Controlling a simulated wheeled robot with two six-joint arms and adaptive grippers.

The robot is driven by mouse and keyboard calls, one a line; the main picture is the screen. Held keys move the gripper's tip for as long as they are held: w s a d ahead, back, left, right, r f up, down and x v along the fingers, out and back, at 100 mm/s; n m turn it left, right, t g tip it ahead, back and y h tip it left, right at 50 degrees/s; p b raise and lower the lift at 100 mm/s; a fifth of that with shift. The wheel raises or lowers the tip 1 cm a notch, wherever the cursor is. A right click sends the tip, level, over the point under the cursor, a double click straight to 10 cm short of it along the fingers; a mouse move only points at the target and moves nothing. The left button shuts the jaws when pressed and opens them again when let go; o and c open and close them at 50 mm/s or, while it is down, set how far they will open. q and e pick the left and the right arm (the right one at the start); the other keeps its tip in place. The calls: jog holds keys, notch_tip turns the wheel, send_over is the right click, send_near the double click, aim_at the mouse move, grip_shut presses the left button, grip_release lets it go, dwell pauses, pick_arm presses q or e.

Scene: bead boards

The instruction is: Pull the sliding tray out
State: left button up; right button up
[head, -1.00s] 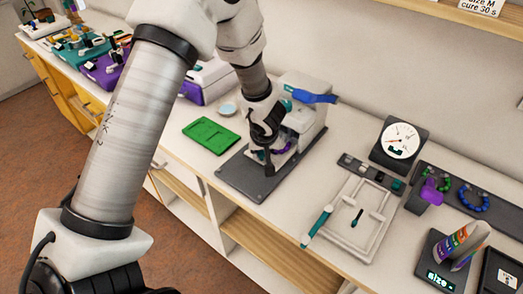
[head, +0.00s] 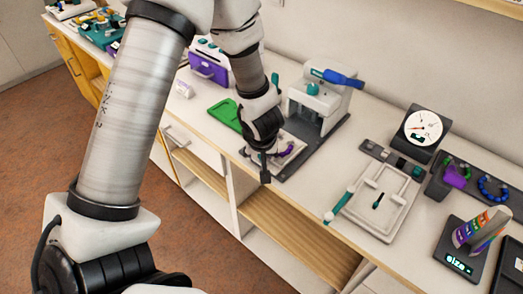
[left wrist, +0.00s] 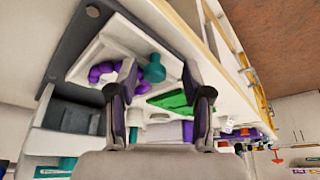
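The sliding tray (head: 299,146) is white and carries a ring of purple beads (left wrist: 104,73). It sits out in front of the white press (head: 317,103) with the blue lever, over the dark base plate. In the left wrist view the tray (left wrist: 122,45) has a teal knob (left wrist: 155,68) at its front edge. My left gripper (head: 264,167) is at the tray's front, hiding the knob in the head view. In the left wrist view its fingers (left wrist: 160,82) are spread, with the knob between and beyond their tips and gaps on both sides. My right gripper is out of view.
A green board (head: 225,114) lies left of the press. A purple-fronted box (head: 208,68) stands behind it. A white frame (head: 383,200) with a teal handle and a dial gauge (head: 422,128) are to the right. The counter's front edge is close below the gripper.

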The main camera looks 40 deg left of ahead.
pick_arm(q)
jog(key=shift+w+r, duration=0.1)
jog(key=shift+r, duration=0.05)
jog(key=shift+d+r, duration=0.15)
jog(key=shift+r, duration=0.15)
jog(key=v, duration=1.1)
